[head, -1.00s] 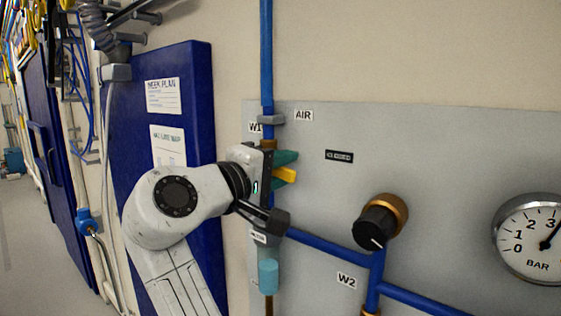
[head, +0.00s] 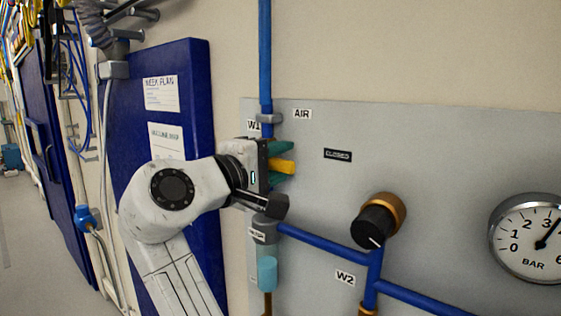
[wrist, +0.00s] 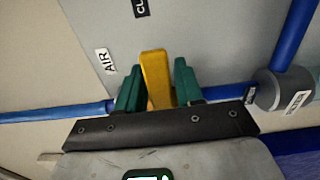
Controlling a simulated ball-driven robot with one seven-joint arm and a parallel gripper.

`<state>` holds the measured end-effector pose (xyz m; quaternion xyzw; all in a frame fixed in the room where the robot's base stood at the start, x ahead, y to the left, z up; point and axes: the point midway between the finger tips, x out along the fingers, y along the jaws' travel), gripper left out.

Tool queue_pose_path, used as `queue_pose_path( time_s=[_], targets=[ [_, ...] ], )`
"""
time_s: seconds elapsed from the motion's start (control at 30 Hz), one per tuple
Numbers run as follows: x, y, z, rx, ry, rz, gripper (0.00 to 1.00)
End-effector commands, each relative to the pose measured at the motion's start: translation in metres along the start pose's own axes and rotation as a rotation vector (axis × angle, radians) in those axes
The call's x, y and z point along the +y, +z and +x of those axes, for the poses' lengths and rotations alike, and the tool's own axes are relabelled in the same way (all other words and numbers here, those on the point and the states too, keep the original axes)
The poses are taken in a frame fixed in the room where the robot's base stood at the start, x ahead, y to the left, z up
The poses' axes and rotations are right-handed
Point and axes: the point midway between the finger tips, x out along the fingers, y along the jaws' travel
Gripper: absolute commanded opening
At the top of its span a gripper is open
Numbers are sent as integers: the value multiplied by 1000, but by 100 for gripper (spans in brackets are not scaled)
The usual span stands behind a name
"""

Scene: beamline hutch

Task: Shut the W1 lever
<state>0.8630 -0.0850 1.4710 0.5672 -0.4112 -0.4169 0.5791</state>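The yellow W1 lever (head: 282,166) sticks out to the right from the vertical blue pipe, just below the W1 label (head: 254,125). It lies roughly crosswise to the pipe, near level. My gripper (head: 281,162) has its green fingers on it, one above and one below. In the wrist view the lever (wrist: 157,80) stands between the two fingers of my gripper (wrist: 159,85), with hardly any gap on either side. The valve body behind the lever is hidden by my gripper. A black CLOSED label (head: 338,155) is on the panel to the right.
The grey panel (head: 440,150) carries a black knob (head: 376,226) and a pressure gauge (head: 535,238) to the right. Blue pipe (head: 325,245) runs below, near the W2 label (head: 345,278). A dark blue board (head: 195,90) stands close behind my arm.

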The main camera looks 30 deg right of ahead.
Motion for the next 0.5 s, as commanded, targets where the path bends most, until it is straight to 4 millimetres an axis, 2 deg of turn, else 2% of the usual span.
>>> queue_pose_path(
  time_s=[0.1,0.33,0.5],
  targets=[
    [0,1,0,-2,-1,1,47],
    [-1,1,0,-4,-3,2,47],
    [-3,0,-15,-1,-2,4,47]
  ],
)
